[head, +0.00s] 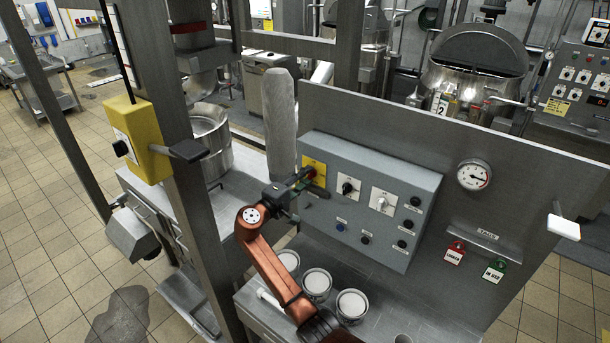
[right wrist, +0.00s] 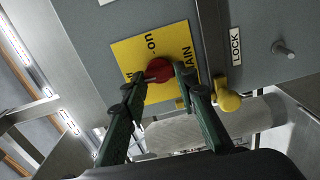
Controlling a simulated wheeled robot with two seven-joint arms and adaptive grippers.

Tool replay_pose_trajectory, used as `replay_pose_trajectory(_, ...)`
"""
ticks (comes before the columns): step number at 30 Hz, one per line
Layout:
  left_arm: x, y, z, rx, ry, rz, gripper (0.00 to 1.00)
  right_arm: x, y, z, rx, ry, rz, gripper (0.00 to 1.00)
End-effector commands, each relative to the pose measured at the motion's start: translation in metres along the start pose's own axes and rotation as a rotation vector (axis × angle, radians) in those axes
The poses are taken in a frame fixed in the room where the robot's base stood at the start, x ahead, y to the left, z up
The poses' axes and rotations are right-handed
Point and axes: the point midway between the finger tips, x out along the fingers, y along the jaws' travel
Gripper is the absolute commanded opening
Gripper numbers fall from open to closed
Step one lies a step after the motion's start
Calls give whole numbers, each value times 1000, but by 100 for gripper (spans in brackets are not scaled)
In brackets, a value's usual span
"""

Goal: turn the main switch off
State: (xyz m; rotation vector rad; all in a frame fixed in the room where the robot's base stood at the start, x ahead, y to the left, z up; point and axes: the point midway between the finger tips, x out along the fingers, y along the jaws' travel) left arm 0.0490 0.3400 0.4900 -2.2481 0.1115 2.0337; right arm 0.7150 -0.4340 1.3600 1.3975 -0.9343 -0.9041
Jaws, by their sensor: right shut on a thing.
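The main switch is a red knob (right wrist: 158,70) on a yellow plate (right wrist: 128,56) marked "on" and "MAIN" in the right wrist view. In the head view the yellow plate (head: 313,164) sits at the upper left of the grey control box (head: 405,187). My right gripper (head: 305,178) is at this switch and covers part of it. In the right wrist view its two green fingers (right wrist: 155,82) are shut on the red knob, one on each side. The knob's exact pointing direction is hard to tell. My left gripper is not in view.
A yellow-ended part (right wrist: 228,100) lies beside the "LOCK" label (right wrist: 236,47). Two selector switches (head: 348,188) and several buttons are right of the main switch. White-filled cups (head: 316,282) stand on the bench below my right arm. A steel post (head: 180,170) stands left.

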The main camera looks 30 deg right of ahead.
Motion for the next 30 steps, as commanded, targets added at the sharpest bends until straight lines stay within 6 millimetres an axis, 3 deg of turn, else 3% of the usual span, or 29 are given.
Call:
replay_pose_trajectory(19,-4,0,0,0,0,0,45,0,1,-1,-49,2,3,3)
replay_pose_trajectory(20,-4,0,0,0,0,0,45,0,1,-1,-49,2,3,29)
replay_pose_trajectory(27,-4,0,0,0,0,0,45,0,0,0,-48,1,1,45)
replay_pose_trajectory(30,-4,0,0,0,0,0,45,0,0,0,-48,1,1,45)
